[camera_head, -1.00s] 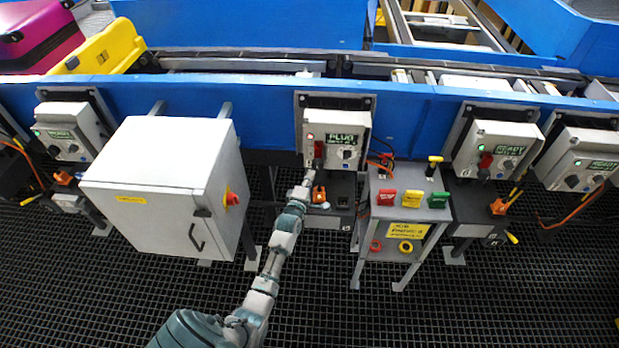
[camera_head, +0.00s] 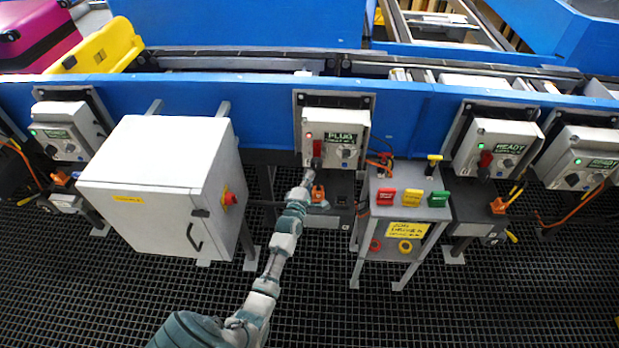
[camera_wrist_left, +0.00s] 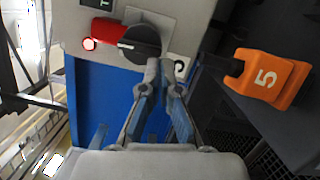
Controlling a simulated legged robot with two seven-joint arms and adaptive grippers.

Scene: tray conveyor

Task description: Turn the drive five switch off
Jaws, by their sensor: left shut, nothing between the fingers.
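The drive five box (camera_head: 351,120) is a grey control box on the blue conveyor side, with a green-lettered display reading PLUG. Its switch has a black round knob (camera_wrist_left: 140,42) and a red part (camera_wrist_left: 103,27); in the head view the red part (camera_head: 317,147) stands upright. A small lit red lamp (camera_wrist_left: 88,43) is beside it in the wrist view. My left gripper (camera_head: 309,178) is just below the switch. In the wrist view its fingers (camera_wrist_left: 163,68) are shut and empty, close to the knob; I cannot tell whether they touch it. My right gripper is not in view.
A white cabinet (camera_head: 155,165) stands to the left. A grey stand (camera_head: 410,212) with red, yellow and green buttons is at the right. Similar READY boxes (camera_head: 500,137) sit further right.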

